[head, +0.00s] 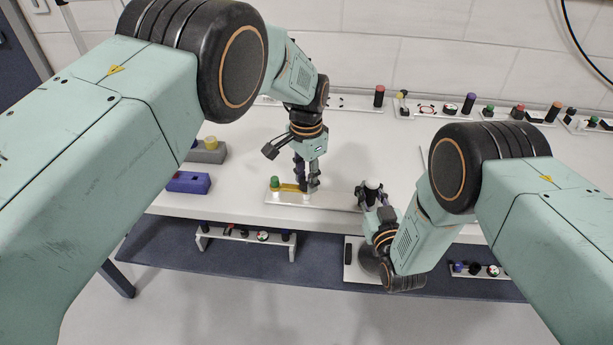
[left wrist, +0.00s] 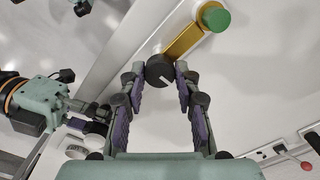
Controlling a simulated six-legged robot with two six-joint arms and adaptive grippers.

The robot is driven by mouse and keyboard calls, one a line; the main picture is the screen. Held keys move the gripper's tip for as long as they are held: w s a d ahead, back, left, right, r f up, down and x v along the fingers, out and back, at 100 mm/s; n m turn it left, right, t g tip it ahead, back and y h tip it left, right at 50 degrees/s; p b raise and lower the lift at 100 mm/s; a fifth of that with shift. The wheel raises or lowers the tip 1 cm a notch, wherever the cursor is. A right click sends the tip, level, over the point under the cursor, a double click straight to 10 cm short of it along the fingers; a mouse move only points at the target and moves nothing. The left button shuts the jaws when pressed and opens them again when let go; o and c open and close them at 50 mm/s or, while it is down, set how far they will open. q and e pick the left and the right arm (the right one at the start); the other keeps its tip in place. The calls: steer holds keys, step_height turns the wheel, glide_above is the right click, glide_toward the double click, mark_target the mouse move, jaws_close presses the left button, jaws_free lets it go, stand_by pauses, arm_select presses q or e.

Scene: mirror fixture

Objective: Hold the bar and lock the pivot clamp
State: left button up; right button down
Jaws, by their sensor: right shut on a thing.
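A yellow bar (head: 291,187) with a green knob (head: 275,183) lies on a pale plate (head: 330,201) at the table's front edge. The left wrist view shows the bar (left wrist: 185,40) running from the green knob (left wrist: 214,18) to a dark round clamp knob (left wrist: 160,70) with a white line. My left gripper (head: 307,187) points down over this end; its spread fingers (left wrist: 160,78) stand on either side of the clamp knob. Whether they touch it is unclear. My right gripper (head: 373,199) is shut on a white-topped post (head: 373,184) near the plate's right end, largely hidden by its fingers.
Blue (head: 188,182) and grey (head: 207,153) blocks stand left of the plate. A row of coloured knobs and buttons (head: 470,108) lines the back of the table. A shelf (head: 330,268) below carries small fixtures. The table behind the plate is clear.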

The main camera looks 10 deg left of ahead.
mark_target(306, 181)
arm_select(q)
steer(key=o, duration=0.4)
step_height(306, 181, up, 12)
stand_by(0.6)
arm_select(e)
steer(key=c, duration=1)
jaws_free()
